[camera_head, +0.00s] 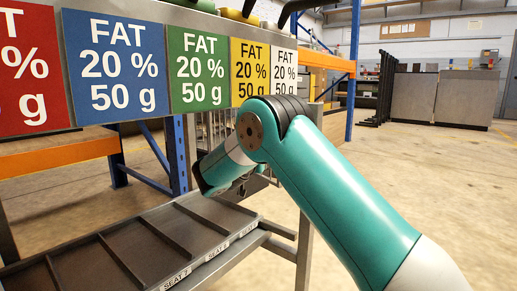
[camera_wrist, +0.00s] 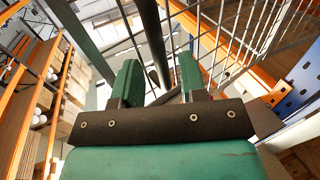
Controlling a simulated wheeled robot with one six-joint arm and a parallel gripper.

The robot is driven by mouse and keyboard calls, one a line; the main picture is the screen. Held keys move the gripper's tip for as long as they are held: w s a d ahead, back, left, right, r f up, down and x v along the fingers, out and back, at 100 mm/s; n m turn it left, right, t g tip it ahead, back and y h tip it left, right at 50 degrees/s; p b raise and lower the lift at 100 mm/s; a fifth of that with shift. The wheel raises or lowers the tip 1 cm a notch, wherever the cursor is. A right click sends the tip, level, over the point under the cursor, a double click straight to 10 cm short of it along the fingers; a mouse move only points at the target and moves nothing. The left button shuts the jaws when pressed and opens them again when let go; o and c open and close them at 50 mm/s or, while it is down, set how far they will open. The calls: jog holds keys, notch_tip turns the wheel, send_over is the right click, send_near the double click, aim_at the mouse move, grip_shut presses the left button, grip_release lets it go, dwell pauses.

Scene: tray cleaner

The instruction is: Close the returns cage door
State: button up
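The returns cage door (camera_wrist: 235,35) shows in the wrist view as pale wire mesh at the upper right. A dark upright bar (camera_wrist: 153,42) runs beside the mesh and appears between my fingers; I cannot tell whether it belongs to the door or the cage frame. My gripper (camera_wrist: 158,74) has its two green fingers apart, with visible gaps on both sides of the bar. It seems not to grip the bar, and how deep the bar sits between the fingers is unclear. In the head view, a little mesh (camera_head: 213,125) shows behind my arm, and my gripper is mostly hidden there.
A grey slotted rack (camera_head: 130,245) with seat labels stands at lower left, under coloured FAT signs (camera_head: 120,67). Open floor (camera_head: 440,185) lies right of my arm.

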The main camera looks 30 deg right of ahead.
jog(key=shift+p+x, duration=0.3)
jog(key=shift+x, duration=0.85)
